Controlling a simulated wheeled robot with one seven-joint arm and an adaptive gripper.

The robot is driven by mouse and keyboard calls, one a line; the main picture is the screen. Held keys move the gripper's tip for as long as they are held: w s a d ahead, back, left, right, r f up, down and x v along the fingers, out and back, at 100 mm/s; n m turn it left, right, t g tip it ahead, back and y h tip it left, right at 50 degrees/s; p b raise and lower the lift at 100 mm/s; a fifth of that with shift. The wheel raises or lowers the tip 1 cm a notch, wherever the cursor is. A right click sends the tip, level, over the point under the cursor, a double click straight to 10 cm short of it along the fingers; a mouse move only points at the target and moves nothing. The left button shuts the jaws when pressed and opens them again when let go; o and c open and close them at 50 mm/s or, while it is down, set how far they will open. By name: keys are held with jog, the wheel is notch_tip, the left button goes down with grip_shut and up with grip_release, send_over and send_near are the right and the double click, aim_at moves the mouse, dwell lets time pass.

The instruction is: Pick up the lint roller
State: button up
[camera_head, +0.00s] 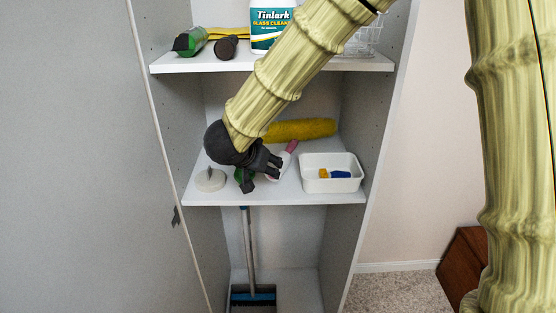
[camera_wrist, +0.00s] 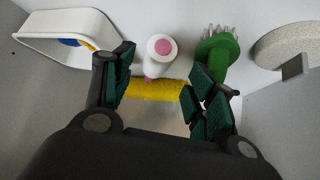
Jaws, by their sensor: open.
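The lint roller has a white roll (camera_head: 284,165) and a pink handle (camera_head: 291,146). It lies on the middle shelf, partly hidden by my gripper (camera_head: 263,174). In the wrist view the white roll (camera_wrist: 157,64) with its pink end shows beyond the gap between my open fingers (camera_wrist: 160,80). My gripper is open and empty, over the shelf just left of the roller in the head view. I cannot tell whether a finger touches it.
A green brush (camera_wrist: 218,55) is close beside the right finger in the wrist view. A yellow duster (camera_head: 305,129) lies behind. A white tray (camera_head: 331,186) stands right and a round pale disc (camera_head: 210,181) left. The upper shelf (camera_head: 185,67) holds bottles; cabinet walls close both sides.

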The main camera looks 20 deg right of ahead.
aim_at(285, 156)
jog(key=x, duration=0.5)
jog(key=shift+r, duration=0.1)
jog(key=shift+d+p, duration=0.2)
jog(key=shift+p, duration=0.15)
jog(key=x, duration=0.1)
jog(key=p+x, duration=0.1)
jog(key=x, duration=0.1)
jog(key=shift+w, duration=0.5)
jog(key=shift+p+x, duration=0.3)
jog(key=shift+x, duration=0.55)
jog(key=c, duration=0.9)
jog(key=shift+r, duration=0.1)
jog(key=shift+c, duration=0.2)
